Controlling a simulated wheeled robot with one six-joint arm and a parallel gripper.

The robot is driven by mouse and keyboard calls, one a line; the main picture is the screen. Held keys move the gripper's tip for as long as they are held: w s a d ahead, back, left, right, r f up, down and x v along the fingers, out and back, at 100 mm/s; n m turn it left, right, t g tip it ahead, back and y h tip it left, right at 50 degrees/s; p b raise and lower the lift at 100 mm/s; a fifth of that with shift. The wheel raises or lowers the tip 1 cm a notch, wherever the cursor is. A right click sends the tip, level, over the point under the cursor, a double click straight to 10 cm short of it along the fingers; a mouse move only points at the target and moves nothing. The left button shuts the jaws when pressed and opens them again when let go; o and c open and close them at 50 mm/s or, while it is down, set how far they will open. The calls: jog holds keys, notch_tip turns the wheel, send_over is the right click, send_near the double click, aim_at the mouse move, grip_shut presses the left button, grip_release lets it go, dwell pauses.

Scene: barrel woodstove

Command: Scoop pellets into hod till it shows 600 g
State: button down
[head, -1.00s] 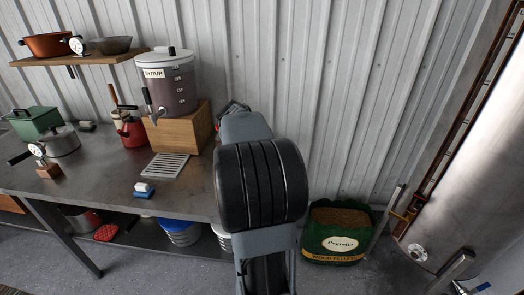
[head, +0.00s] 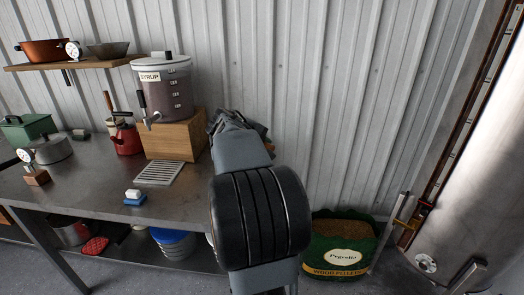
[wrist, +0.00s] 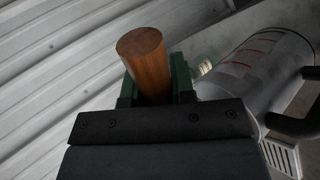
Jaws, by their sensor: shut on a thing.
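The open green bag of wood pellets (head: 342,258) stands on the floor right of the bench, with brown pellets (head: 343,226) showing in its mouth. My gripper (wrist: 157,88) shows its green fingers in the wrist view, shut on a round wooden handle (wrist: 146,62). The handle's end points up in that view. Whatever the handle belongs to is hidden, so I cannot tell whether it is the scoop. In the head view my own arm hides the gripper, beside the syrup dispenser. I cannot identify the hod or a weight readout in either view.
The syrup dispenser (head: 164,92) stands on a wooden box (head: 176,137) on the metal bench (head: 95,190); it also shows in the wrist view (wrist: 262,72). A grate (head: 160,173) lies in front. The corrugated wall (head: 370,110) is behind. A large metal cylinder (head: 470,190) stands right.

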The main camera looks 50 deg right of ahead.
jog(key=shift+d+r+g+h+b, duration=0.15)
jog(key=shift+h+b, duration=0.6)
jog(key=shift+b, duration=1.15)
jog(key=shift+d+r+g+h+b, duration=0.1)
jog(key=shift+d+h+b, duration=0.15)
jog(key=shift+h+b, duration=1.15)
jog(key=shift+d+r+g+h+b, duration=0.1)
jog(key=shift+d+h+b, duration=0.1)
jog(key=shift+b, duration=2.25)
jog(key=h+b, duration=0.1)
jog(key=b, duration=0.3)
jog(key=h+b, duration=0.2)
jog(key=b, duration=0.2)
jog(key=shift+d+r+g, duration=0.1)
jog(key=shift+r+g, duration=0.15)
jog(key=shift+r, duration=0.1)
jog(key=shift+s+r+h+b, duration=0.1)
jog(key=shift+r+h+b, duration=0.15)
jog(key=shift+h+b, duration=0.55)
jog(key=shift+r+y, duration=0.1)
jog(key=shift+y, duration=0.25)
